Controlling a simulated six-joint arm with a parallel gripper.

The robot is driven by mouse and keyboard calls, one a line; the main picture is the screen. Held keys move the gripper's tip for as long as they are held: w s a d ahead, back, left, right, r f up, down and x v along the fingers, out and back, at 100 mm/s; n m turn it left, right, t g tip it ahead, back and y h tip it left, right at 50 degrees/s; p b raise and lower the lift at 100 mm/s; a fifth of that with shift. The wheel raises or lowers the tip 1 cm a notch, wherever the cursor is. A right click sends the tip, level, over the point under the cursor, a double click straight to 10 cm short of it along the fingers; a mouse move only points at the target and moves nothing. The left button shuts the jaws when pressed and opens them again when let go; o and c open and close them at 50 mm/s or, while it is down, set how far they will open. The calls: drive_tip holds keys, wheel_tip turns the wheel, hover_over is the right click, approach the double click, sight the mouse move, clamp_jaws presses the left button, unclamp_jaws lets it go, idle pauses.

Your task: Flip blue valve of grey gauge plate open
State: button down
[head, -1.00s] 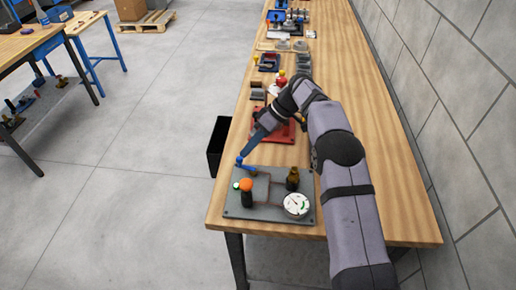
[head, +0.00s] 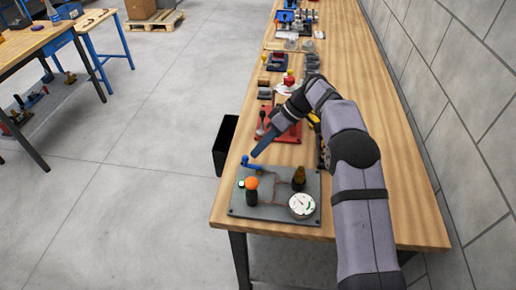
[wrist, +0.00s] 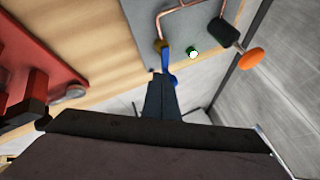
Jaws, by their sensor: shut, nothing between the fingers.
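The grey gauge plate (head: 236,207) lies on the near end of the wooden bench. It carries a white round gauge (head: 301,205), an orange-topped knob (head: 251,184), a dark brass fitting (head: 298,178) and copper tubing. The blue valve handle (head: 246,161) is at the plate's far left corner; it also shows in the wrist view (wrist: 169,72). My gripper (head: 254,155) is shut and empty, with its tips just above and beside the blue handle. In the wrist view the fingertips (wrist: 161,80) overlap the handle's near part; I cannot tell whether they touch it.
A red plate (head: 284,130) with fittings lies just beyond the grey plate. A black bin (head: 226,146) stands off the bench's left edge. Several other fixtures line the bench further back. A block wall (head: 450,110) runs along the right.

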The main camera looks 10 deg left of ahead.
drive_tip(key=shift+d+r, duration=0.1)
drive_tip(key=shift+w+d+r+b, duration=0.25)
drive_tip(key=shift+d+r+b, duration=0.1)
drive_tip(key=shift+r, duration=0.15)
drive_tip(key=shift+v, duration=2.9)
drive_tip(key=shift+s, duration=0.1)
